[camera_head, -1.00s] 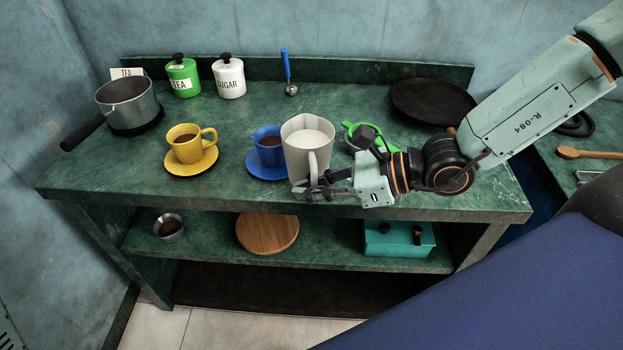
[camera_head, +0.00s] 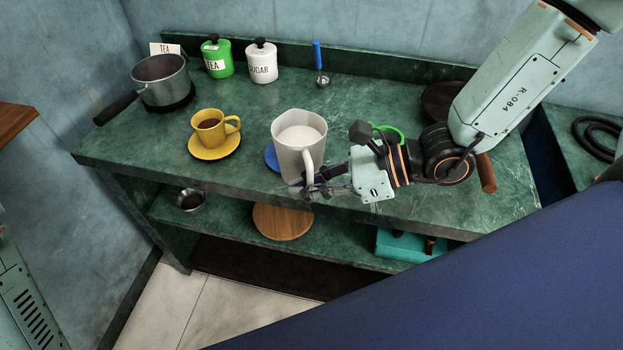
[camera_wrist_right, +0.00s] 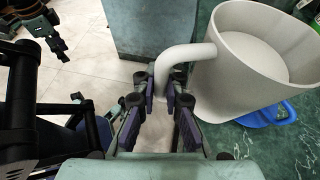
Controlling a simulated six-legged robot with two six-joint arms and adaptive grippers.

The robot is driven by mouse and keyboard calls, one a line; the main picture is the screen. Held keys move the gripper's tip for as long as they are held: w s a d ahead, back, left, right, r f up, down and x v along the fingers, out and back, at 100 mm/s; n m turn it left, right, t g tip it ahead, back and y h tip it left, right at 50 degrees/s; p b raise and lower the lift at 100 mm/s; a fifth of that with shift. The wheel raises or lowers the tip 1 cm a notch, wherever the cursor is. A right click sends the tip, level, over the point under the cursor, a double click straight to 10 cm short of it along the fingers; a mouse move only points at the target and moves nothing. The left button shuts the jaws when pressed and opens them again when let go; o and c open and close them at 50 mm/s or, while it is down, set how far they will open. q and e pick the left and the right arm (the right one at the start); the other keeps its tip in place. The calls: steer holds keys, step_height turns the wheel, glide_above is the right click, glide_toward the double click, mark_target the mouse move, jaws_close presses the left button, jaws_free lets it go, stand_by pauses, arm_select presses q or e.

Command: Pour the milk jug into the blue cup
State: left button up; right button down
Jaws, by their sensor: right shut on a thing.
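The white milk jug (camera_head: 290,158) holds white milk and looks nearly upright at the counter's front edge in the head view. My right gripper (camera_head: 308,186) is shut on the jug's handle; the wrist view shows the fingers (camera_wrist_right: 160,98) around the handle, with the jug (camera_wrist_right: 245,65) to the right. In the head view the jug hides the blue cup; only part of its blue saucer (camera_head: 271,158) shows. The saucer also shows in the wrist view (camera_wrist_right: 268,116), below the jug. My left gripper may be the dark one (camera_wrist_right: 50,32) at upper left there; its jaw state is unclear.
A yellow cup (camera_head: 207,131) on a yellow saucer stands left of the jug. A pot (camera_head: 162,82), green tea canister (camera_head: 217,58), white sugar canister (camera_head: 262,62) and blue-handled ladle (camera_head: 319,62) stand at the back. The counter behind the jug is clear.

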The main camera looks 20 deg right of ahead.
steer(key=w+r+m+g+p, duration=0.1)
steer(key=r+m+p, duration=0.1)
steer(key=p, duration=0.3)
steer(key=shift+w+g+p, duration=0.25)
steer(key=shift+g+p, duration=0.05)
steer(key=shift+g, duration=0.1)
steer(key=shift+s+f, duration=0.15)
steer(key=shift+w+d, duration=0.15)
steer(key=shift+w, duration=0.1)
steer(key=shift+r+m+g+p, duration=0.3)
steer(key=shift+r+p, duration=0.05)
